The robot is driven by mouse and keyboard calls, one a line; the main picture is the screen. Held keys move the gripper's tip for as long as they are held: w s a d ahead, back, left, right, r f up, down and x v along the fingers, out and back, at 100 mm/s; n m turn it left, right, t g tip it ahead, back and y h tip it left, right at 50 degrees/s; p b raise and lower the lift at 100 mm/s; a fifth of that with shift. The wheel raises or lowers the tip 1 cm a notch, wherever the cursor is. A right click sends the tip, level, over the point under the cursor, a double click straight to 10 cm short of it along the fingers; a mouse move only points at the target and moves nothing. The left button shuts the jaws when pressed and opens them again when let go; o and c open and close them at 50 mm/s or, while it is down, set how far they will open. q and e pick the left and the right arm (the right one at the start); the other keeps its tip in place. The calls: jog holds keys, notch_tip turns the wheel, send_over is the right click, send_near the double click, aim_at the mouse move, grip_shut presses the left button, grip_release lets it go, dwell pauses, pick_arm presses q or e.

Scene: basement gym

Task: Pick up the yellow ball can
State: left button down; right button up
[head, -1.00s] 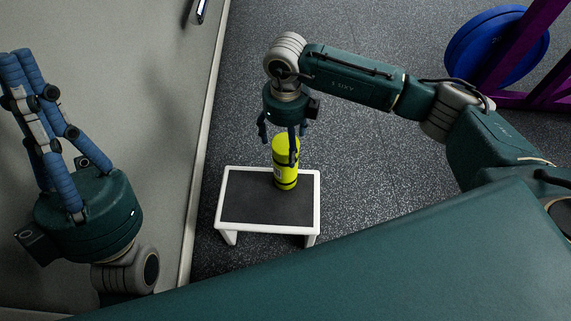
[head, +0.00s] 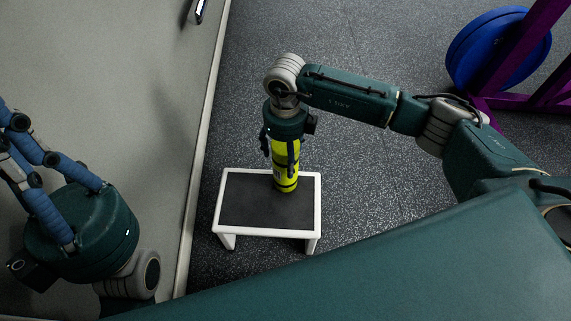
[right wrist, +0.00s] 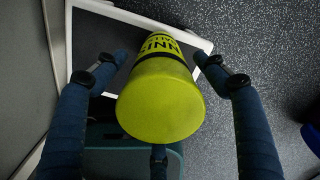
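The yellow ball can (head: 285,183) stands upright on the right part of a low step stool (head: 228,230) with a white frame and a black top. In the right wrist view the can (right wrist: 162,105) is seen from above, with dark lettering and a dark band. My right gripper (head: 279,160) is lowered over the can from above. Its blue fingers (right wrist: 160,75) stand around the can with gaps visible on both sides, so it is open. My left gripper (head: 12,140) is at the left edge, fingers pointing up, spread and empty, partly out of frame.
A wall (head: 110,60) with a pale baseboard runs close along the stool's left. A purple rack (head: 525,60) with blue plates (head: 495,48) stands at the far right. The speckled floor between is clear.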

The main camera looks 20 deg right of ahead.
jog(key=c, duration=1.3)
jog(key=shift+c, duration=0.4)
jog(key=shift+r, duration=0.15)
